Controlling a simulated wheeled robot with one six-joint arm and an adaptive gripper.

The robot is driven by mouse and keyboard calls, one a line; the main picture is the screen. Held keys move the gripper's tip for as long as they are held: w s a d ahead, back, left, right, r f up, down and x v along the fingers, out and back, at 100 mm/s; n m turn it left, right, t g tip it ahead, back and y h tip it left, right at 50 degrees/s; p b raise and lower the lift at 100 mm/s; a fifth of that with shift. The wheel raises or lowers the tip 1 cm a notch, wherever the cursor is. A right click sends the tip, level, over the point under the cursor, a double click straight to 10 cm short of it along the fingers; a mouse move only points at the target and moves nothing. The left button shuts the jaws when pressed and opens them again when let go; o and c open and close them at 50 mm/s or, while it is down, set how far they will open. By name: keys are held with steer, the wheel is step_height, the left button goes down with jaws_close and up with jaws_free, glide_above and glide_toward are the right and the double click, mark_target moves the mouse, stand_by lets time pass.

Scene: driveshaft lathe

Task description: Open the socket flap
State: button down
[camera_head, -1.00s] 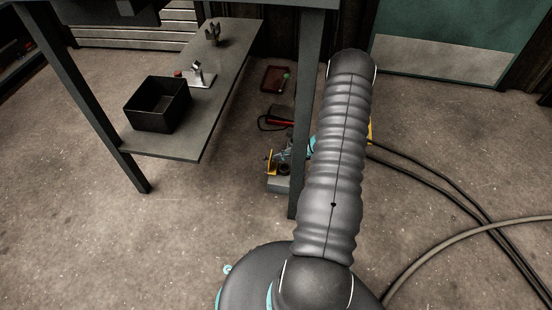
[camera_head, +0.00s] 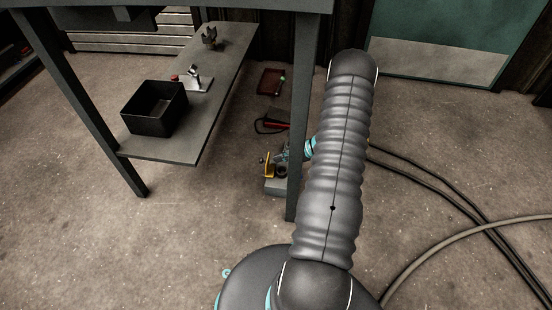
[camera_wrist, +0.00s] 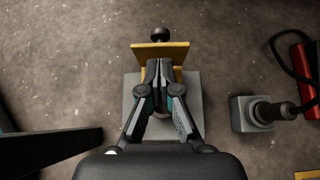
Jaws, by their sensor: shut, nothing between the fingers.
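The socket flap is a yellow plate (camera_wrist: 178,52) with a dark round knob (camera_wrist: 160,34) at its far edge in the wrist view. It sits at the far side of a square grey base (camera_wrist: 192,92). The flap also shows as a thin yellow piece (camera_head: 269,166), standing roughly upright, in the head view. My gripper (camera_wrist: 158,64) is shut and empty, its fingertips over or against the flap's near side; I cannot tell if they touch. The fingers hide the middle of the base and most of the socket. In the head view my arm and the table leg partly hide the gripper.
A grey block with a dark cylindrical fitting (camera_wrist: 265,112) and a red object (camera_wrist: 304,70) with a black cable lie to the right in the wrist view. A table leg (camera_head: 306,110) stands close to my arm. A low shelf (camera_head: 218,95) holds a black bin (camera_head: 154,108).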

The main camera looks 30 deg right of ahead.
steer(key=shift+s+d+f, duration=0.2)
steer(key=shift+s+d, duration=0.45)
steer(key=shift+d, duration=0.15)
steer(key=r+v, duration=0.1)
steer(key=v, duration=0.9)
steer(key=shift+w+a+p, duration=0.2)
steer(key=shift+a+p, duration=0.05)
steer(key=shift+p, duration=0.15)
steer(key=shift+r, duration=0.1)
